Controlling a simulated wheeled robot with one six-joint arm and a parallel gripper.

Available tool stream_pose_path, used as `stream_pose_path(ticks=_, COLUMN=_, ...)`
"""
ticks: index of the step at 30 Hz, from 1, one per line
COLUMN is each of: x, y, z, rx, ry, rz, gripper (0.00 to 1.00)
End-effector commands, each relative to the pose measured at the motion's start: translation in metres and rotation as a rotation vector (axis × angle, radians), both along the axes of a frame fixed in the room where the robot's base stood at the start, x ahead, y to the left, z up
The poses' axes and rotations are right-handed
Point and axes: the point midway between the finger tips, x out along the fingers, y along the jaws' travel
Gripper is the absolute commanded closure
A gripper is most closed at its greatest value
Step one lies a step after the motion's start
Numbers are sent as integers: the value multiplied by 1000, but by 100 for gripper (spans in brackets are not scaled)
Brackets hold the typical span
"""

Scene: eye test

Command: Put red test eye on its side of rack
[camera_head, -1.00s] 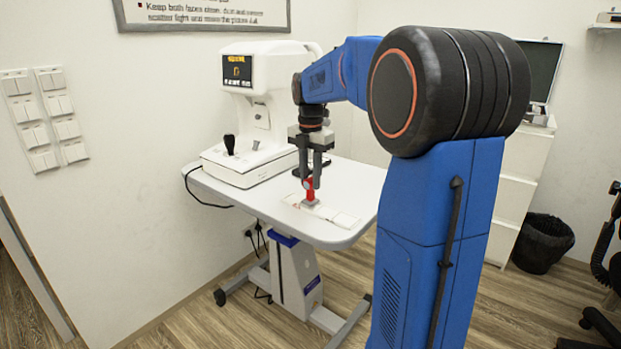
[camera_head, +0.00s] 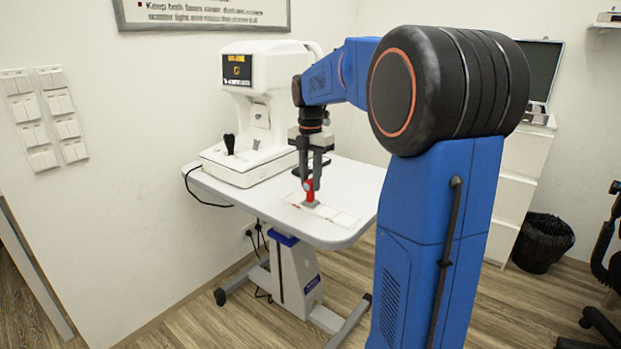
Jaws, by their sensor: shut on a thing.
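The red test eye (camera_head: 310,191) is a small red piece, upright between the fingers of my gripper (camera_head: 308,182). My gripper points down and is shut on it. A small grey base (camera_head: 311,204) shows under the red piece, over a flat white rack or mat (camera_head: 337,216) with red marks at its left part. The rack lies on the white table (camera_head: 235,195) near its front right. I cannot tell whether the base touches the rack. The fingers hide part of the test eye.
A white eye-testing instrument (camera_head: 262,110) with a screen and a black joystick (camera_head: 229,143) stands on the table left of my gripper. A black bin (camera_head: 543,243) and white drawers (camera_head: 520,180) are at the right.

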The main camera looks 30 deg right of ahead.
Motion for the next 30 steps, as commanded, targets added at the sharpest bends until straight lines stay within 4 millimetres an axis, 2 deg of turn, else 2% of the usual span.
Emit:
stream_pose_path(ticks=15, x=0, y=0, z=-5, rx=-1, ry=-1, rz=0, gripper=89)
stream_pose_path(ticks=16, x=0, y=0, z=-5, rx=-1, ry=-1, rz=0, gripper=69)
stream_pose_path(ticks=18, x=0, y=0, z=-5, rx=-1, ry=-1, rz=0, gripper=53)
stream_pose_path(ticks=30, x=0, y=0, z=0, rx=-1, ry=-1, rz=0, gripper=52)
